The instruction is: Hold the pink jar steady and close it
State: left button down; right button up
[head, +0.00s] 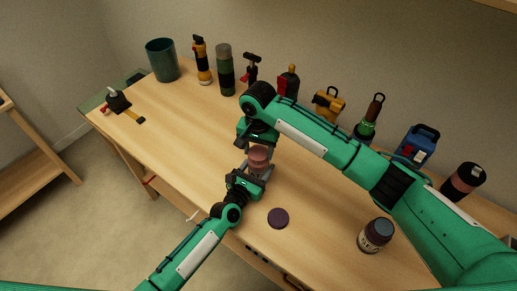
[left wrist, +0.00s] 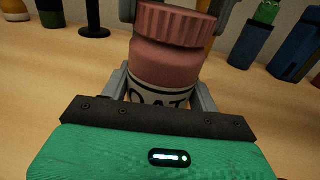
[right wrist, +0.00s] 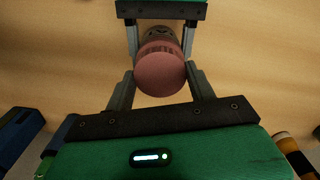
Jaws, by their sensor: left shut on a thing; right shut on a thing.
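The pink jar (head: 257,168) stands upright near the table's front edge, with a label that reads "OAT" in the left wrist view (left wrist: 158,92). Its ribbed pink lid (left wrist: 175,22) sits on top of the jar; I cannot tell how tightly. The lid's round top faces the right wrist view (right wrist: 160,72). My left gripper (head: 254,177) is shut around the jar's body from the front. My right gripper (head: 259,148) comes from the far side, shut with a finger on each side of the lid. The jar's thread is hidden.
A dark purple lid (head: 278,218) lies flat in front. A jar with a dark blue lid (head: 375,235) stands at the right. A teal bin (head: 162,60), a green flask (head: 225,70) and several tools line the back edge. The table's left middle is clear.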

jog(key=m, duration=0.6)
jog(key=shift+a, duration=0.1)
jog(key=m, duration=0.3)
jog(key=shift+m, duration=0.4)
jog(key=m, duration=0.7)
jog(key=shift+m, duration=0.3)
jog(key=o, duration=1)
jog(key=shift+w+r, duration=0.1)
jog(key=shift+w+r, duration=0.1)
jog(key=shift+r, duration=0.75)
notch_tip(320, 180, up, 10)
jog(key=shift+r, duration=0.1)
